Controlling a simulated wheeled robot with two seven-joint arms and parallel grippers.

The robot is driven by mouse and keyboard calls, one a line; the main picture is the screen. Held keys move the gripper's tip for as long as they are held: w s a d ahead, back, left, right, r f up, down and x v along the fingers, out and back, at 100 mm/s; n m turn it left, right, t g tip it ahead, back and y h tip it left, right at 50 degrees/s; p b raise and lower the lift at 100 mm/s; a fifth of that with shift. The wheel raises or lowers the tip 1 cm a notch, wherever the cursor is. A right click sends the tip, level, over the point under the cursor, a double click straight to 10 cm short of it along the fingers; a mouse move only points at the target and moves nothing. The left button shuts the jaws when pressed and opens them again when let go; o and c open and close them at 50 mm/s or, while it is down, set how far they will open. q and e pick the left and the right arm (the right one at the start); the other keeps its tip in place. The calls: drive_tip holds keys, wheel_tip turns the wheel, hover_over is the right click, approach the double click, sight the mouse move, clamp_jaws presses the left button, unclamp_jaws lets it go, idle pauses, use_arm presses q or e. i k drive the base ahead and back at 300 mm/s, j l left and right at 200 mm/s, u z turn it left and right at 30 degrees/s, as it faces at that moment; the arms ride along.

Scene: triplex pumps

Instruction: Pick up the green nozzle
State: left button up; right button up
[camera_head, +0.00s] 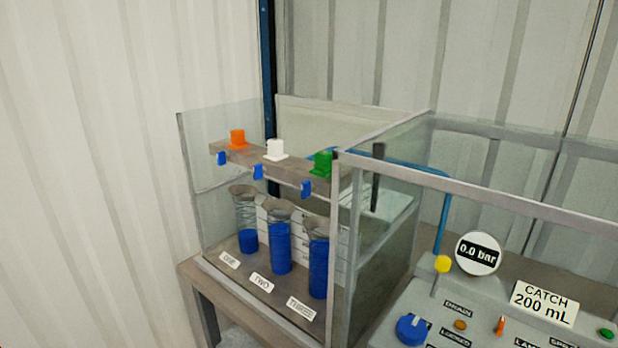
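The green nozzle (322,163) sits at the right end of a brown rail inside a clear-walled case. It is beside the case's front corner post. A white nozzle (275,150) sits in the middle of the rail and an orange nozzle (237,139) at its left end. A blue tab (306,189) hangs below the rail near the green nozzle, with similar tabs under the others. Neither of my grippers shows in the head view.
Cylinders with blue liquid, such as the right one (318,265), stand below the rail. The case's pale frame (470,189) and clear walls surround them. At right is a grey control panel (400,295) with a blue knob (412,329), a yellow-topped lever (442,264) and a gauge (478,254) reading 0.0 bar.

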sight(323, 160)
drive_tip(key=i+j+z, duration=0.15)
drive_tip(key=j, duration=0.2)
drive_tip(key=i+j+z, duration=0.1)
drive_tip(key=i+j, duration=0.15)
drive_tip(key=j, duration=0.15)
drive_tip(key=i+j+z, duration=0.15)
drive_tip(key=j, duration=0.25)
drive_tip(key=i+j+z, duration=0.15)
drive_tip(key=j, duration=0.25)
